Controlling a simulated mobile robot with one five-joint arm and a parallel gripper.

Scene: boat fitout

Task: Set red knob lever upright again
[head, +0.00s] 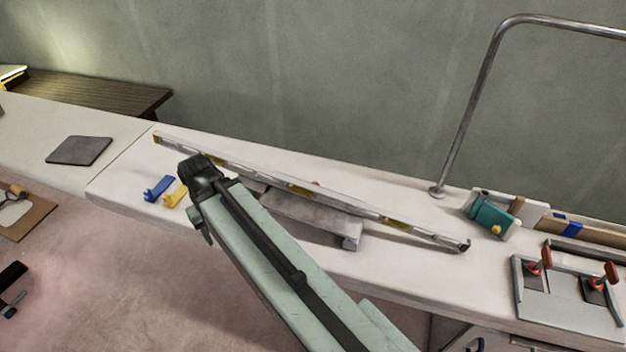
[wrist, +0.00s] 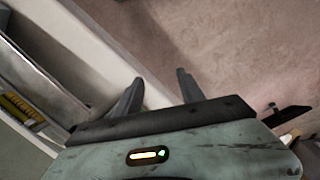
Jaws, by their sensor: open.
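Two levers with red grips stand on a grey metal frame (head: 570,306) at the right end of the bench in the head view. The left lever (head: 541,262) and the right lever (head: 611,274) both rise from red-ringed bases and lean somewhat. A small red spot (head: 315,184) shows behind the long spirit level (head: 300,190), which hides most of it; I cannot tell what it is. My gripper (wrist: 156,90) is open and empty in the wrist view. In the head view its dark end is over the bench's left part, far from the red-gripped levers.
The spirit level lies diagonally along the bench beside a grey block (head: 312,216). Blue (head: 158,189) and yellow (head: 176,195) brackets lie near the front edge. A bent metal rail (head: 463,130) and a teal tool (head: 490,218) stand towards the right.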

